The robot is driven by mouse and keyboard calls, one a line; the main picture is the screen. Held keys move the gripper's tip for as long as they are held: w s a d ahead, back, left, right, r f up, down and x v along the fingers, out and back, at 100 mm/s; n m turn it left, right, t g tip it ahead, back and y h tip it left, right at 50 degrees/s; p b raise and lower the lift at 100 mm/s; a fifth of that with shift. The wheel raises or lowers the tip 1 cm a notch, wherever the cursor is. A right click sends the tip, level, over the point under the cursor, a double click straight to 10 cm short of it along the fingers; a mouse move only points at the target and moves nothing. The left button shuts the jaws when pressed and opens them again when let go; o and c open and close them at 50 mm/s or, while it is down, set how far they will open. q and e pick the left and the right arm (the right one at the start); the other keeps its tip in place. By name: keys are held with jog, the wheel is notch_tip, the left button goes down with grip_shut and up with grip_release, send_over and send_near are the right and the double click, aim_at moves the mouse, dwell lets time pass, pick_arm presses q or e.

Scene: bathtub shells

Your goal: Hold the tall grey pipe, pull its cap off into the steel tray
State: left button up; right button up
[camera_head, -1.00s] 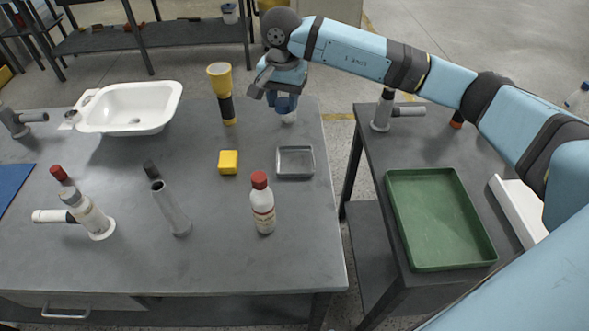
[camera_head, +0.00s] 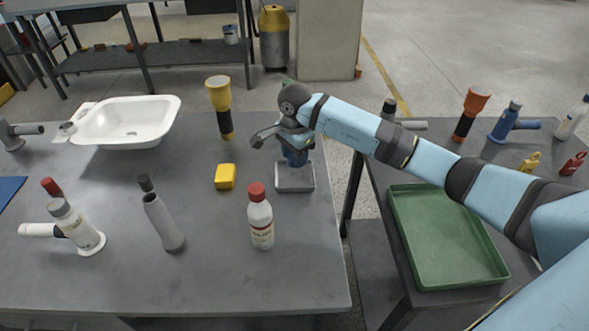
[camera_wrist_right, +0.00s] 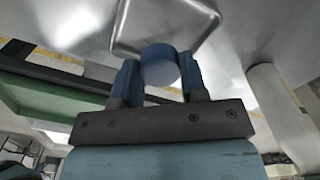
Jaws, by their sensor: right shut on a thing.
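My right gripper (camera_head: 295,160) is over the steel tray (camera_head: 309,186) at the right side of the table. In the right wrist view its blue fingers (camera_wrist_right: 160,82) are shut on a round blue piece (camera_wrist_right: 160,64), with the tray (camera_wrist_right: 124,28) just beyond. I cannot tell what this piece is, or whether it touches the tray. A grey pipe (camera_head: 165,225) stands at the left middle of the table, apart from my gripper. My left gripper is out of view.
A white bottle with red cap (camera_head: 260,220) and a yellow block (camera_head: 225,176) stand near the tray. A yellow-black torch (camera_head: 219,95) and a white basin (camera_head: 130,120) are farther back. A green tray (camera_head: 400,225) lies on the right table.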

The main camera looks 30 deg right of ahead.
aim_at(295, 177)
jog(key=shift+f, duration=2.6)
jog(key=shift+f+b, duration=0.2)
jog(key=shift+b, duration=0.1)
jog(key=o, duration=1)
jog(key=shift+r, duration=0.1)
notch_tip(295, 177, up, 12)
jog(key=shift+r+p, duration=0.15)
jog(key=shift+p, duration=0.15)
jog(key=shift+s, duration=0.1)
